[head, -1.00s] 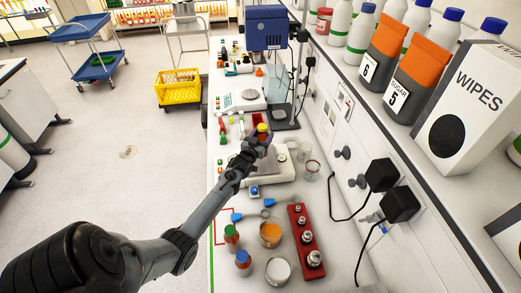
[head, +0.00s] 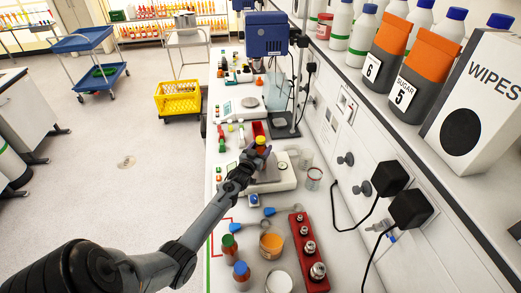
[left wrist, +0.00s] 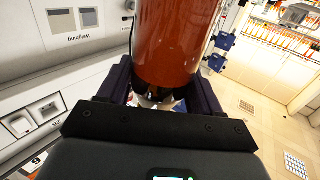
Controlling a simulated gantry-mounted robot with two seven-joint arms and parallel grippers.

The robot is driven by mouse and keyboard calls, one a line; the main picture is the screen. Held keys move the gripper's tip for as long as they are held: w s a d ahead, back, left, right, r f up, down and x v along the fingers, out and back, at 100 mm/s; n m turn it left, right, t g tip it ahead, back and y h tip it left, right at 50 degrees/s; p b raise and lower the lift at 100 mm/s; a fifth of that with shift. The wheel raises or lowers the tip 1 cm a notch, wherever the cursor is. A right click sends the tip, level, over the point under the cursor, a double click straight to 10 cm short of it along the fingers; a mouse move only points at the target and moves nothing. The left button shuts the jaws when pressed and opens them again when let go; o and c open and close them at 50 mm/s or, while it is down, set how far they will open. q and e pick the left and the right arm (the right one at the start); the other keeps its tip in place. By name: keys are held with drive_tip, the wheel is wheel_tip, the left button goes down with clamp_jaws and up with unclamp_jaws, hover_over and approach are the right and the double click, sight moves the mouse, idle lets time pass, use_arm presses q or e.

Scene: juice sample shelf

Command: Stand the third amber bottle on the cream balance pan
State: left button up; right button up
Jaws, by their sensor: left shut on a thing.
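My left gripper (head: 258,152) is shut on an amber bottle with a yellow cap (head: 261,140). The bottle's red-brown body (left wrist: 178,45) fills the space between the fingers in the left wrist view. The cream balance (head: 268,187) stands on the bench just under and beside the gripper, which hides part of it. Its round pan (head: 284,167) shows to the right of the gripper. I cannot tell whether the bottle's base touches anything. Two more amber bottles, one green-capped (head: 230,247) and one blue-capped (head: 241,274), stand near the front. My right gripper is not in view.
An orange-filled beaker (head: 271,245), a white-filled container (head: 279,282) and a red weight block (head: 309,250) stand in front of the balance. Small glass jars (head: 314,178) stand right of it. Another balance (head: 239,108) and a blue-headed stand (head: 267,33) are behind.

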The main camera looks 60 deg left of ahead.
use_arm(q)
drive_tip(key=o, duration=0.8)
drive_tip(key=shift+f, duration=0.2)
drive_tip(key=o, duration=0.4)
drive_tip(key=shift+o, duration=0.2)
drive_tip(key=shift+r, duration=0.2)
drive_tip(key=shift+s+d, duration=0.3)
drive_tip(key=shift+s, duration=0.15)
drive_tip(key=v, duration=1.1)
drive_tip(key=shift+s, duration=0.1)
